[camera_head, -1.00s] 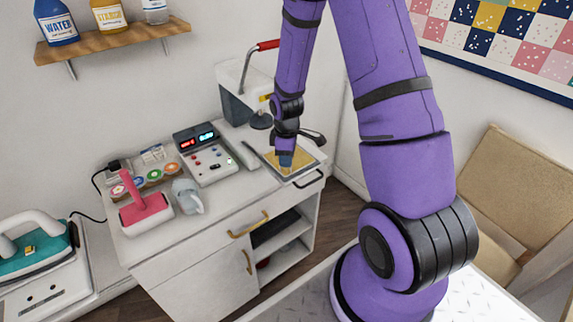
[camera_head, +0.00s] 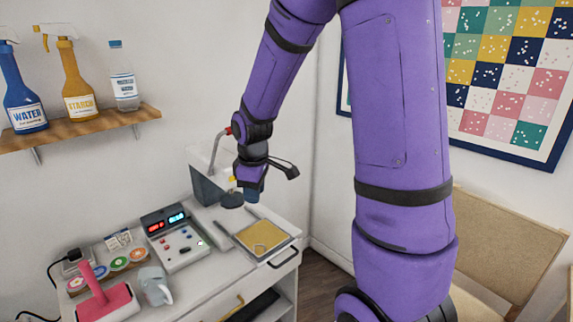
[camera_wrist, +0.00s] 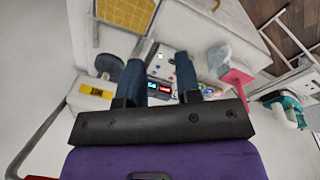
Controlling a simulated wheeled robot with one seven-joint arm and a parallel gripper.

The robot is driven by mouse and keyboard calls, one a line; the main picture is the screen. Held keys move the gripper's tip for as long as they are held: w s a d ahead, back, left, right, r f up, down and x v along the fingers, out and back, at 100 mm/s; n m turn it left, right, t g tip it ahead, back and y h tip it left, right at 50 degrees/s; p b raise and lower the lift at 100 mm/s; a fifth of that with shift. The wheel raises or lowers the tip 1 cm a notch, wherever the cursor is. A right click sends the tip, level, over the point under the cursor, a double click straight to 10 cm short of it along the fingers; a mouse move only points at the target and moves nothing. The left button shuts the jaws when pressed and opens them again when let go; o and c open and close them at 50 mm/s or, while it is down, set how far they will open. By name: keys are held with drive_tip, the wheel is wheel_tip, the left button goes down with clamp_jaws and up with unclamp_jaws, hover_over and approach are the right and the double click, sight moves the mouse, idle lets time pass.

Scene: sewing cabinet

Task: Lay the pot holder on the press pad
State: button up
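The yellow quilted pot holder (camera_head: 262,235) lies flat on the grey press pad (camera_head: 285,247) at the right end of the white cabinet top. In the wrist view the pot holder (camera_wrist: 125,10) shows at the top left, with the pad's grey edge (camera_wrist: 153,17) around it. My gripper (camera_head: 250,198) is raised above and behind the pad, apart from the pot holder. In the wrist view my gripper's two dark blue fingers (camera_wrist: 159,72) stand apart with nothing between them.
A control box (camera_head: 172,235) with lit displays stands left of the pad. A grey jug (camera_head: 154,286) and a pink-handled tool (camera_head: 105,300) are farther left. A shelf (camera_head: 85,128) holds bottles.

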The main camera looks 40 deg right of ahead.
drive_tip(key=s+a+r+m+t, duration=0.2)
drive_tip(key=s+a+r+m, duration=0.1)
drive_tip(key=s+r, duration=0.6)
drive_tip(key=s+a+r+m+t, duration=0.2)
drive_tip(key=s+a+r+m, duration=0.2)
drive_tip(key=s+r, duration=0.6)
drive_tip(key=shift+s, duration=1.2)
